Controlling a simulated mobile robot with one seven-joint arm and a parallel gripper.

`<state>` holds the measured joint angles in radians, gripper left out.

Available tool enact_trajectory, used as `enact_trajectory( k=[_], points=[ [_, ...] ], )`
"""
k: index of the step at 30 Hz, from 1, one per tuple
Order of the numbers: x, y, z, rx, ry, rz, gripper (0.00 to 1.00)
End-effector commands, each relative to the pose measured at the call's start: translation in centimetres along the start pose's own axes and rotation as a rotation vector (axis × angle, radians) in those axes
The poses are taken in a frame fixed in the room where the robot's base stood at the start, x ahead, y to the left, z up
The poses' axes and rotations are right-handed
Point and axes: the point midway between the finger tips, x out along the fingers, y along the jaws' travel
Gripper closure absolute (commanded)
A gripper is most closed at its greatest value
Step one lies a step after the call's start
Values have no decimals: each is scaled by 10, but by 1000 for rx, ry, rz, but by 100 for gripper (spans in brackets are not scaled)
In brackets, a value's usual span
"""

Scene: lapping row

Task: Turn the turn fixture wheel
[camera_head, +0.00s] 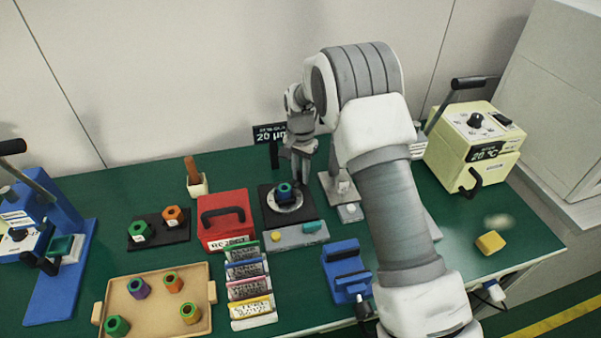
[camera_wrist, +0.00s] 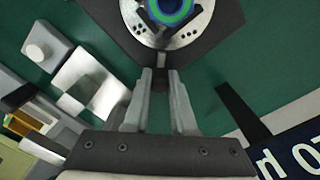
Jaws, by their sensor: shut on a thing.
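The turn fixture stands mid-table on a dark square base (camera_head: 268,217). Its wheel is a grey metal disc (camera_head: 286,208) with a green-and-blue ring piece (camera_head: 285,190) seated at its centre. In the wrist view the disc (camera_wrist: 185,38) is cut off by the top edge, with the ring piece (camera_wrist: 172,18) on it. My gripper (camera_head: 300,175) is at the fixture's far edge. In the wrist view my gripper (camera_wrist: 157,76) is shut on a small dark knob (camera_wrist: 155,79) at the disc's near rim. The fingers hide part of the knob.
A red box (camera_head: 226,232) stands left of the fixture, and a grey panel with buttons (camera_head: 295,237) lies in front. A black sign (camera_head: 268,133) stands behind. A grey stand (camera_head: 341,187) is close on the right. A tan tray (camera_head: 155,283) holds several rings.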

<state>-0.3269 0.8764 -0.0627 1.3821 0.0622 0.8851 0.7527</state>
Motion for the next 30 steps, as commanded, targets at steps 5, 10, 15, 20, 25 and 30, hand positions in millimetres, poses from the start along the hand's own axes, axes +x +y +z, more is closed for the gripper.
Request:
enact_trajectory(
  k=[5, 10, 15, 20, 25, 30],
  points=[
    [-1, 0, 0, 1, 1, -1, 100],
    [-1, 1, 0, 13, 1, -1, 100],
    [-1, 4, 0, 51, 1, -2, 100],
    [-2, 9, 0, 111, 2, -1, 100],
    [-2, 15, 1, 194, 1, -1, 100],
    [-1, 22, 3, 278, 1, -1, 100]
  ],
)
